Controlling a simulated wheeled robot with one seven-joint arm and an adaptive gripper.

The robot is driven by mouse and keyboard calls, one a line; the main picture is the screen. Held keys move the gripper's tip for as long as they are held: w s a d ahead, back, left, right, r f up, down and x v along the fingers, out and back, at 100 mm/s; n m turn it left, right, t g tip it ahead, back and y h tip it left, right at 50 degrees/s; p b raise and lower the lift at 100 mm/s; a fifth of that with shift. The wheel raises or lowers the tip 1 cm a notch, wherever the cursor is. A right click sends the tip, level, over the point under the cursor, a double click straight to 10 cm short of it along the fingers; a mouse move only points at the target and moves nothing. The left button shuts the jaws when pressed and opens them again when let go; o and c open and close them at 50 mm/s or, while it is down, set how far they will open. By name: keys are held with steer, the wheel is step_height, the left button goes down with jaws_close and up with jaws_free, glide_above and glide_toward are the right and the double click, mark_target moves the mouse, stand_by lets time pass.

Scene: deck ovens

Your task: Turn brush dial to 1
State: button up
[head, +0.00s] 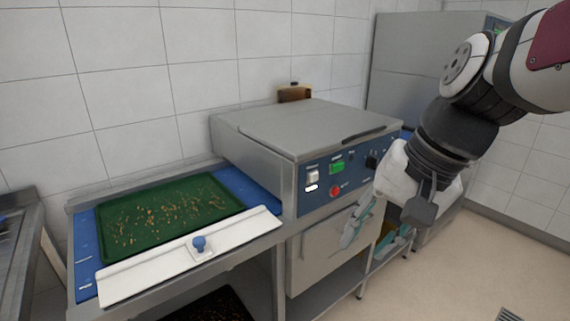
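The steel machine (300,135) has a blue control panel (320,200) on its front. A black dial (372,161) sits near the panel's right part; its label and setting are too small to read. To its left are a green switch (337,168), a white switch (313,175) and a red button (336,191). My gripper (420,210) hangs in front of the machine, right of and below the dial in the picture. Its white body hides the panel's right end. One dark finger shows; I cannot tell how far the fingers are apart.
A green tray (112,245) with crumbs lies on the blue infeed at left, behind a white guide bar (125,281) with a blue knob (199,243). A brown block (294,94) stands on the machine. Gloves (357,224) show below the panel.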

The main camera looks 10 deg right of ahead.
steer(key=w+d+f+m+y+b, duration=0.25)
steer(key=w+m, duration=0.35)
steer(key=w, duration=0.7)
steer(key=m+t+y+b, duration=0.3)
steer(key=m+t+b, duration=0.5)
steer(key=m+t, duration=0.75)
glide_toward(373, 163)
steer(key=w+a+r+m+g+b, duration=0.1)
steer(key=w+a+m+g, duration=0.1)
steer(key=w, duration=0.5)
steer(key=shift+r+g, duration=0.35)
steer(key=shift+r, duration=0.05)
steer(key=shift+a, duration=0.1)
jaws_close()
